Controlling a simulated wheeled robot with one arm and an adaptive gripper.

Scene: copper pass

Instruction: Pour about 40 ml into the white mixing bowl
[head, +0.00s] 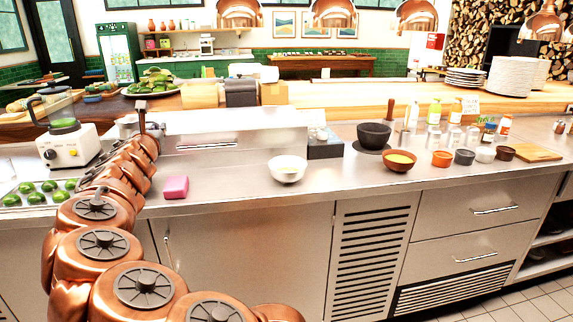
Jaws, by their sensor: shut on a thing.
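The white mixing bowl (287,174) stands upright on the steel counter, right of the pink block. Its inside looks pale, and I cannot tell whether it holds any liquid. My copper arm reaches up and left over the counter. At its far end, my gripper (148,124) shows only as a small dark part, left of the bowl and well apart from it. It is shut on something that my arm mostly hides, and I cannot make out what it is. No pouring stream is visible.
A pink block (175,187) lies between my arm and the bowl. A blender (66,142) and limes (48,187) are at left. A dark mortar (374,135), an orange bowl (399,161) and small cups stand at right. Counter front around the bowl is clear.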

